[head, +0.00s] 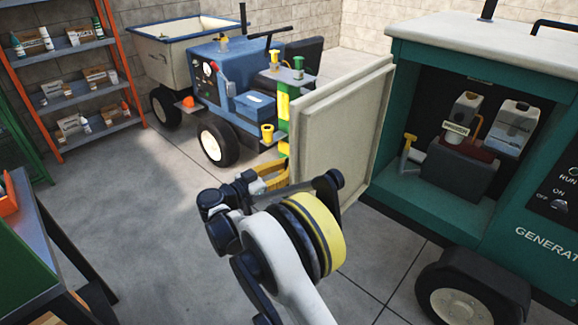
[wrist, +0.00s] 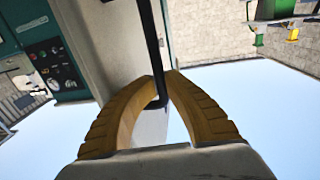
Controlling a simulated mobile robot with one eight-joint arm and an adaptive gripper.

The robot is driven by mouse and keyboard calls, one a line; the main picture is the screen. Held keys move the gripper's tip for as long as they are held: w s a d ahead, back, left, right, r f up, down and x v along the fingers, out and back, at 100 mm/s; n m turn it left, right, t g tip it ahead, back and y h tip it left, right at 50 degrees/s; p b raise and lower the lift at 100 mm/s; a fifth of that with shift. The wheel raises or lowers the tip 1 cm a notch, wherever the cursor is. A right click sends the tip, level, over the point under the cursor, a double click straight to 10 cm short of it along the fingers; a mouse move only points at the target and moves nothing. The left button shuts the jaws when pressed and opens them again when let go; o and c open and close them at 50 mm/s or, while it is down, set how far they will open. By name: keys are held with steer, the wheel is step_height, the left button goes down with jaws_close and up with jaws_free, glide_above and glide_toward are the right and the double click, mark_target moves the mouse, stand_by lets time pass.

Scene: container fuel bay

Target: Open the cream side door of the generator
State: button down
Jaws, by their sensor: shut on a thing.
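The cream side door (head: 343,130) of the teal generator (head: 400,205) stands swung well out, and the bay (head: 415,115) behind it is exposed. My gripper (head: 272,177) is at the door's far side, partly hidden by the door's edge and my wrist. In the wrist view, the yellow fingers of my gripper (wrist: 161,80) are closed around a black bar handle (wrist: 150,40) on the cream door panel (wrist: 105,45). The handle is hidden in the head view.
A blue tractor (head: 235,85) with a cream trailer (head: 180,55) stands behind the door. An orange shelf rack (head: 75,70) is at the back left, and a workbench (head: 45,225) at the near left. The floor (head: 130,190) between is clear.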

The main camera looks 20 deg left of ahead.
stand_by(0.3)
steer(key=c, duration=1.5)
jaws_free()
steer(key=shift+o, duration=0.2)
steer(key=v, duration=1.2)
